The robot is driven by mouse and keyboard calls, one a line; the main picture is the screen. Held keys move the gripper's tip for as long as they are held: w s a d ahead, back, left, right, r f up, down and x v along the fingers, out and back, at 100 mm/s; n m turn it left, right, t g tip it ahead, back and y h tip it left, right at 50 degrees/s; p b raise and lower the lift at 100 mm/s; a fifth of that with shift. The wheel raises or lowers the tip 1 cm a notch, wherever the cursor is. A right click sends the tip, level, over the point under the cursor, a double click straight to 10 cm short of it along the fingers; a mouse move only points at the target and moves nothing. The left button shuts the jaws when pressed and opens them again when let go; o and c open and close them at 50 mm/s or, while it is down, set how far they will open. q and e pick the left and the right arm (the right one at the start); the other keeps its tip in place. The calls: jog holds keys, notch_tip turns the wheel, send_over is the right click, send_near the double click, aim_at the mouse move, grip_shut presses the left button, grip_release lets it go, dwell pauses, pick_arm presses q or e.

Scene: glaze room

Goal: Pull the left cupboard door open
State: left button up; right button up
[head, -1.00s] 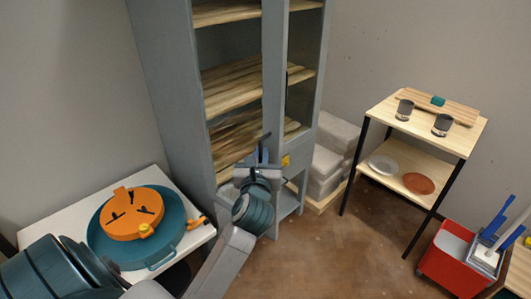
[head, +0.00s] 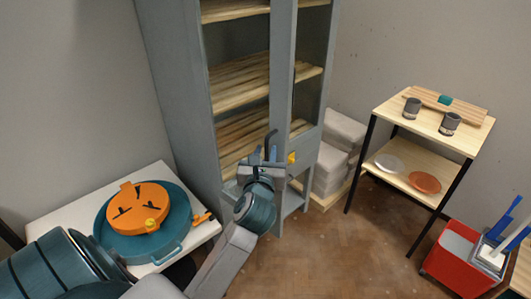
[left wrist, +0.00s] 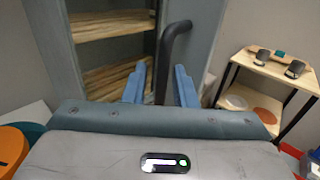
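The grey cupboard (head: 174,100) stands at the back, with wooden shelves showing behind its left door (head: 281,80). The left door looks closed, or nearly so. Its dark bar handle (head: 269,138) is upright near the door's edge and also shows in the left wrist view (left wrist: 174,38). My left gripper (head: 261,157) is at the handle. In the left wrist view its blue fingers (left wrist: 159,86) are apart, one on each side of the handle's lower part, with visible gaps. My right gripper is not in view.
A white table (head: 58,212) with an orange disc (head: 137,208) on a teal round piece (head: 180,225) stands at the left. A wooden shelf stand (head: 445,165) and a red bucket (head: 450,262) are at the right. Grey blocks (head: 335,160) sit beside the cupboard. The floor between is clear.

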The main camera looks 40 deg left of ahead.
pick_arm(q)
jog(key=b+v, duration=0.2)
jog(key=v, duration=0.8)
jog(key=shift+s, duration=0.25)
